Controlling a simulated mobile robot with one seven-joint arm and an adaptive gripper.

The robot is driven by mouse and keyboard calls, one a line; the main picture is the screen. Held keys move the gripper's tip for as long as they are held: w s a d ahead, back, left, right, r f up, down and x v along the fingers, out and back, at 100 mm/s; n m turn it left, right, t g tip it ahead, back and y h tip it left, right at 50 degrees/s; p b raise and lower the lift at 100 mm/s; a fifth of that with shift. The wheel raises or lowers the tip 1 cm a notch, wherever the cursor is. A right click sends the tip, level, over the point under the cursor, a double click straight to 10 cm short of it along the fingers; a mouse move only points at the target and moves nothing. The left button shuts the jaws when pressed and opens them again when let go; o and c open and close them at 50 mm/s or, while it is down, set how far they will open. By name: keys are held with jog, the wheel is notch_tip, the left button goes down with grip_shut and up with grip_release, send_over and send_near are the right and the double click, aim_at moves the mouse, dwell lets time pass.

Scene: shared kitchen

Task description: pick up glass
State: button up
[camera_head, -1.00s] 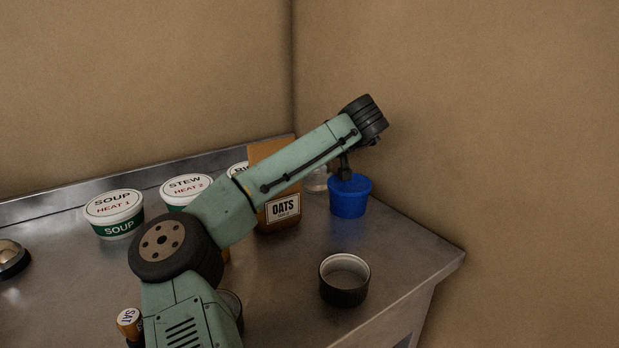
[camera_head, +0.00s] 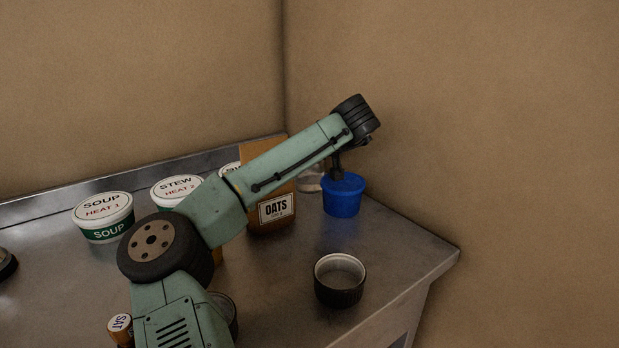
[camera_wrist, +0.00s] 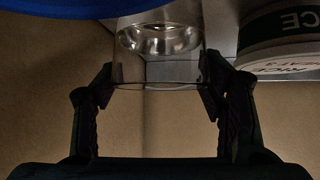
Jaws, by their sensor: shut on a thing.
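The clear glass (camera_wrist: 158,62) shows in the wrist view between the two dark fingers of my gripper (camera_wrist: 157,82), which press on it from both sides. My gripper is shut on the glass. In the head view the glass (camera_head: 309,180) is a small pale patch behind the blue cup and the oats package. My gripper (camera_head: 338,172) is mostly hidden there by the cup and my wrist. I cannot tell whether the glass touches the counter.
The blue cup (camera_head: 343,197) stands close in front of the glass. An oats package (camera_head: 276,210) is to its left, with soup (camera_head: 104,216) and stew (camera_head: 172,190) tubs farther left. A rice tub (camera_wrist: 281,32) is near my gripper. A dark ramekin (camera_head: 339,281) stands nearer the counter edge.

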jog(key=c, duration=1.1)
jog(key=shift+a+r, duration=0.1)
jog(key=shift+r, duration=0.1)
